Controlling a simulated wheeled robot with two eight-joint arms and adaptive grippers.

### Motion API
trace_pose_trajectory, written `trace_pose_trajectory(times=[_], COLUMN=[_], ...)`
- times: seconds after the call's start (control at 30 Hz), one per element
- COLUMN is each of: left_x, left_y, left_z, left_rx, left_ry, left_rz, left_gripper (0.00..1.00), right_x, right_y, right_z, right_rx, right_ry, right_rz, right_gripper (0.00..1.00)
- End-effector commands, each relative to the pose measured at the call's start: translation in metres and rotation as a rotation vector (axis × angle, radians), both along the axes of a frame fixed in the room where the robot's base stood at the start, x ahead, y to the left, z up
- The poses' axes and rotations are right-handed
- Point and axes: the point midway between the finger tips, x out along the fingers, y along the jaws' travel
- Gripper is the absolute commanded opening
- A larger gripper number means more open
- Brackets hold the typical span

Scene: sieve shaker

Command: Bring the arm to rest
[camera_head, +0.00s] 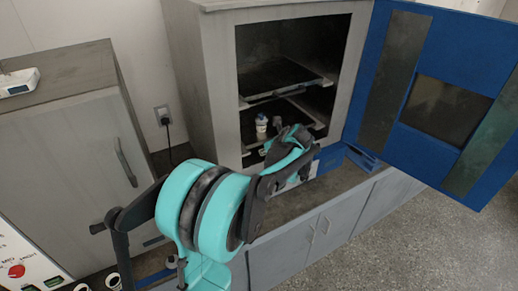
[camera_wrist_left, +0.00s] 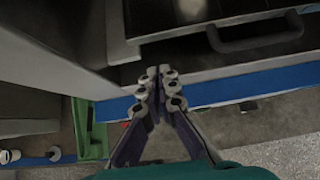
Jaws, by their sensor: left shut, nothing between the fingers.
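My left arm reaches from the lower left of the head view toward the open front of a grey cabinet (camera_head: 202,75). My left gripper (camera_head: 272,138) is at the lower front of that opening, partly hidden by its own wrist. In the left wrist view, the left gripper's (camera_wrist_left: 160,85) fingertips are together with nothing between them. A small white container with a blue top (camera_head: 261,125) stands inside the cabinet, just beyond the gripper in the head view; I cannot tell the exact gap. My right gripper is not in view.
The cabinet's blue door (camera_head: 395,105) stands wide open to the right. A shelf with a dark handle (camera_head: 275,92) is above the container; the handle also shows in the wrist view (camera_wrist_left: 255,42). A grey cupboard (camera_head: 65,150) stands left. Floor (camera_head: 400,240) is clear at lower right.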

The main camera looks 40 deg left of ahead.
Motion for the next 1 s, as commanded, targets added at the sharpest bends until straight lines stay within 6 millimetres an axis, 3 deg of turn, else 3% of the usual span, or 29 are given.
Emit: trace_pose_trajectory(times=[0.03, 0.1, 0.4, 0.77, 0.87, 1.0], left_x=[-0.005, -0.009, -0.023, -0.029, -0.043, -0.082], left_y=[-0.009, -0.021, -0.054, -0.063, -0.079, -0.122], left_z=[0.015, 0.028, 0.061, 0.065, 0.062, 0.05], left_rx=[0.001, 0.0, -0.002, -0.021, -0.102, -0.349], left_ry=[0.0, 0.001, 0.001, -0.022, -0.119, -0.371], left_rz=[-0.002, -0.004, 0.001, 0.017, 0.088, 0.315], left_gripper=[0.0, 0.0, 0.0, 0.0, 0.0, 0.0], right_x=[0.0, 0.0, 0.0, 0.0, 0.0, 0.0], right_y=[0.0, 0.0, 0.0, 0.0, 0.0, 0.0], right_z=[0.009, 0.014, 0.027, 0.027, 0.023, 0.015], right_rx=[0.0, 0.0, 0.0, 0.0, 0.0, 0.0], right_ry=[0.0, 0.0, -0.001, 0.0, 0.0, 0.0], right_rz=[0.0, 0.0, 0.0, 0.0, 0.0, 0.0], right_gripper=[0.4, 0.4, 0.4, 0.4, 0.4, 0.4])
